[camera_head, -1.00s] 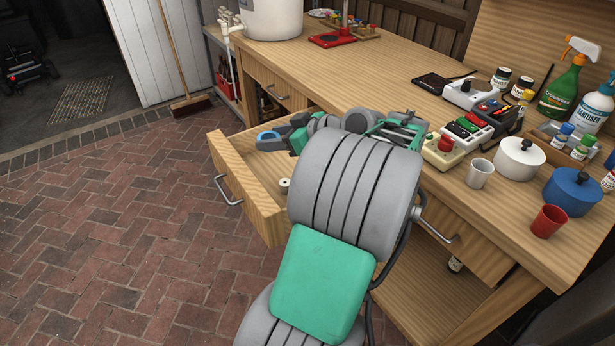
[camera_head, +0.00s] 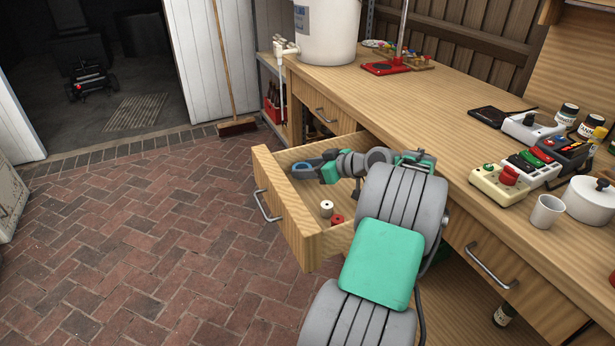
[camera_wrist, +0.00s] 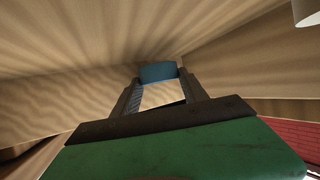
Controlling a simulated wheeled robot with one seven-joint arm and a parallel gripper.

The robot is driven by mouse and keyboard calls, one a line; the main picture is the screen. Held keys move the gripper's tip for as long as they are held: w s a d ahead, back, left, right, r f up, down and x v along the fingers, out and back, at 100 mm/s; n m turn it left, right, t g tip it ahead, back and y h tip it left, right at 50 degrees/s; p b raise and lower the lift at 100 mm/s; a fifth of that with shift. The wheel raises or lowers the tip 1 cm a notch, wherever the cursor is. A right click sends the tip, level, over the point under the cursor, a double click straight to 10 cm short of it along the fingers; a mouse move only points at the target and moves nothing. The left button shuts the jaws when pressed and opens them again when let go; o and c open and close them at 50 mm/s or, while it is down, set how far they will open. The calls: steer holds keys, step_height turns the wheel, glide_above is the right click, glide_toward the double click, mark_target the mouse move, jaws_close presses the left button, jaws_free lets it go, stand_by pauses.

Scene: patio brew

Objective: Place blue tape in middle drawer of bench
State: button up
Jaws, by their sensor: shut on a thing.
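The middle drawer (camera_head: 286,217) of the bench (camera_head: 440,107) is pulled open. My gripper (camera_head: 312,166) reaches into the drawer's far left part, seen in the head view. It is shut on the blue tape (camera_head: 302,169). In the wrist view, the blue tape (camera_wrist: 158,71) sits between the two fingertips of my gripper (camera_wrist: 160,82), with pale wood drawer walls around it. I cannot tell whether the tape touches the drawer floor.
A white spool (camera_head: 326,208) and a red spool (camera_head: 337,220) stand in the drawer nearer its front. Shut drawers with handles flank it at left (camera_head: 326,117) and right (camera_head: 491,266). A mug (camera_head: 547,212) and a switch box (camera_head: 499,183) stand on the bench top.

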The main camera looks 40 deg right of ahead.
step_height(320, 180, down, 2)
steer(key=shift+s, duration=0.1)
steer(key=o, duration=1.3)
steer(key=shift+o, duration=0.2)
steer(key=p+v, duration=0.1)
steer(key=v, duration=0.6)
steer(key=shift+s+d+r, duration=0.1)
steer(key=shift+s, duration=0.15)
